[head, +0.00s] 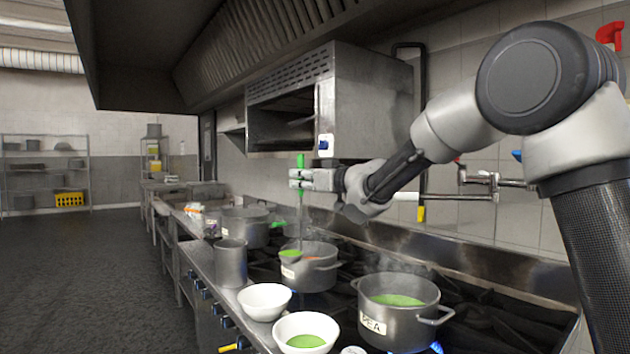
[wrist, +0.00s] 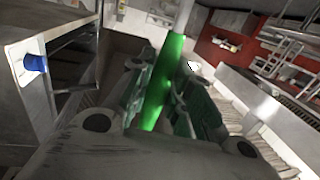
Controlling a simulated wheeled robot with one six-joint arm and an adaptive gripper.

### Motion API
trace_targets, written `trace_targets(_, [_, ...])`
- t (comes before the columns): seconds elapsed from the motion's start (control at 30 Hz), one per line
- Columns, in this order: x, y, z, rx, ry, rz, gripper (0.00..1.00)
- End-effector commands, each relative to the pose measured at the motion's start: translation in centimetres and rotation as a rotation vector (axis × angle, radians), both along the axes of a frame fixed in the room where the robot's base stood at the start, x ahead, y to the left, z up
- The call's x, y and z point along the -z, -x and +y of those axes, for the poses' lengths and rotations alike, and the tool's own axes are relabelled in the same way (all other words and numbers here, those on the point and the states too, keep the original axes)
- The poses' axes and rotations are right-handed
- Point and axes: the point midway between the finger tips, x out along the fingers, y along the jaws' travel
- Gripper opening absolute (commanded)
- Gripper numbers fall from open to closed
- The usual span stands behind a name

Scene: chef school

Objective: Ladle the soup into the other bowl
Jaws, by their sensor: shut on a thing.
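My gripper (head: 302,179) is shut on the green handle of a ladle (head: 301,162), which hangs upright. The green handle also shows between the fingers in the wrist view (wrist: 166,78). The ladle's cup (head: 290,254) looks filled with green soup and overlaps the left rim of the middle pot in the head view; I cannot tell its exact height. The near white bowl (head: 283,328) holds green soup. The other white bowl (head: 264,311), just behind it, looks empty. A pot labelled PEA (head: 402,325) with green soup stands on the stove to the right.
The middle pot (head: 318,278) holds something orange, partly hidden. A metal cylinder (head: 231,264) stands left of it. A back pot (head: 245,228) has a green handle beside it. A wall oven (head: 370,105) hangs close behind my gripper. Blue flame shows under the PEA pot.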

Motion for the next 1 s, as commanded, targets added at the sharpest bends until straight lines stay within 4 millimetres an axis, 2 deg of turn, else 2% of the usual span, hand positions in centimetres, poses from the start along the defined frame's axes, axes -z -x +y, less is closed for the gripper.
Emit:
trace_targets(0.2, [0.0, -0.8, 2.9, -0.002, 0.000, 0.000, 0.00])
trace_targets(0.6, [0.0, -2.3, 7.5, -0.001, 0.000, 0.000, 0.00])
trace_targets(1.0, [-0.1, -2.5, 7.9, 0.000, -0.001, -0.001, 0.00])
